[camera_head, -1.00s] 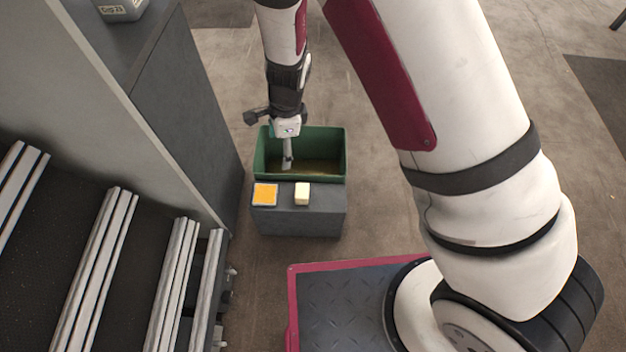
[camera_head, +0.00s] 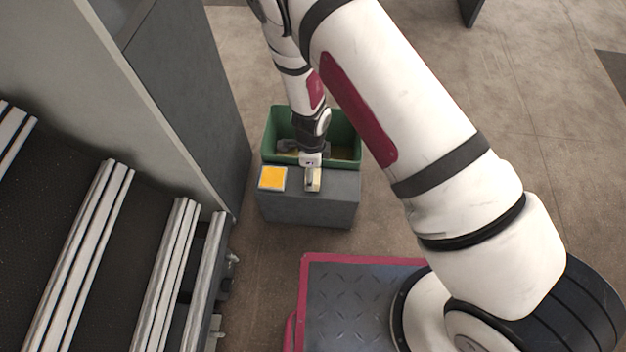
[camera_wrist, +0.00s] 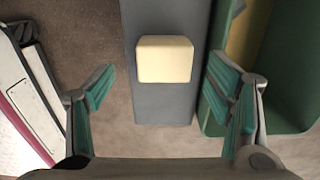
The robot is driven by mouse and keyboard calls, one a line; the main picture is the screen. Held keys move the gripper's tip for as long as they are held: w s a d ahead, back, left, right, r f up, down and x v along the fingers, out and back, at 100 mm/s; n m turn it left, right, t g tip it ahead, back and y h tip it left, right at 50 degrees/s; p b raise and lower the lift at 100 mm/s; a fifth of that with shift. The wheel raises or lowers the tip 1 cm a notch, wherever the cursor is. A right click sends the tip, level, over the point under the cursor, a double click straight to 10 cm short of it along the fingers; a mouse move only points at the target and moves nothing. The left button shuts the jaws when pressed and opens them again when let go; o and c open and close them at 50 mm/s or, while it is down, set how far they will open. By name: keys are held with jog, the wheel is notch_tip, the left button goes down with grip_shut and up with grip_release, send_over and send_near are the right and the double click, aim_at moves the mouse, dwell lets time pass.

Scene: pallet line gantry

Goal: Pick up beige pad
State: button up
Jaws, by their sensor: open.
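The beige pad (camera_wrist: 165,59) is a small pale block with rounded corners, lying on the grey block's top in the wrist view. In the head view the beige pad (camera_head: 313,184) is partly hidden by my gripper (camera_head: 312,172), which is over it. In the wrist view my gripper (camera_wrist: 160,95) is open, its two teal-lined fingers wide apart. The pad lies between and a little beyond the fingertips in that picture, with nothing held. I cannot tell the exact height gap.
The grey block (camera_head: 310,212) also carries an orange square with a pale border (camera_head: 272,178) left of the pad. A green bin (camera_head: 355,150) stands directly behind the block.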

aim_at(317, 171)
jog(key=shift+w+d+f+b, duration=0.15)
jog(key=shift+f+b, duration=0.65)
jog(key=shift+f, duration=0.55)
jog(key=shift+w+f+b, duration=0.1)
jog(key=shift+f+b, duration=0.65)
jog(key=shift+f, duration=0.6)
jog(key=c, duration=1.2)
